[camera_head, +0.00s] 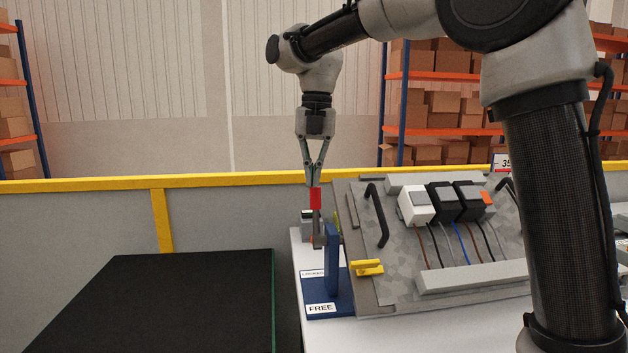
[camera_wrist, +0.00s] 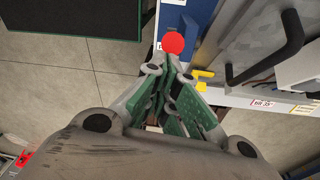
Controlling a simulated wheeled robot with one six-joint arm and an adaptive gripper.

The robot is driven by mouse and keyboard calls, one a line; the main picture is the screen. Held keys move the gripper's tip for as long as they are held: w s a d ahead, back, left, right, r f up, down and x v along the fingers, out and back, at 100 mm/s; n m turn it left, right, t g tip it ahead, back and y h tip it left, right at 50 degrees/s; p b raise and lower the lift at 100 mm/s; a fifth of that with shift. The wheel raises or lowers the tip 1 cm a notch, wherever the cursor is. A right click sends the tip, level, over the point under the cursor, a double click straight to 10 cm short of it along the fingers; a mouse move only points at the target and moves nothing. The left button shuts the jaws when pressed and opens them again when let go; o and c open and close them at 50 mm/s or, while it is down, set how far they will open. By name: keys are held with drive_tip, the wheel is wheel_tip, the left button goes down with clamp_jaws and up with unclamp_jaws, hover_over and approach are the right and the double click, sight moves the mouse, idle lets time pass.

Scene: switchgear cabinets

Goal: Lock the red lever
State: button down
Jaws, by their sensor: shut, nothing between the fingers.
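The red lever (camera_head: 316,198) stands about upright on a blue stand (camera_head: 333,262), with a red grip on a grey shaft. In the wrist view its round red end (camera_wrist: 173,43) shows just beyond my fingertips. My gripper (camera_head: 314,184) points down with its fingers together, right at the top of the red grip. It is shut with nothing between the fingers (camera_wrist: 168,66). I cannot tell whether the tips touch the lever. A FREE label (camera_head: 321,308) is on the near part of the blue base; a second label (camera_head: 313,273) behind it is too small to read surely.
A tilted grey panel (camera_head: 400,262) with black handles (camera_head: 377,215), wired modules (camera_head: 416,206) and a yellow piece (camera_head: 367,268) stands close right of the lever. A black-topped surface (camera_head: 190,300) lies left. A yellow rail (camera_head: 230,181) runs behind.

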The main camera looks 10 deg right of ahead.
drive_tip(key=shift+w+f, duration=0.2)
drive_tip(key=shift+w, duration=1.05)
drive_tip(key=shift+w+f, duration=0.2)
drive_tip(key=shift+w, duration=1)
drive_tip(key=w+r, duration=0.5)
drive_tip(key=r, duration=0.3)
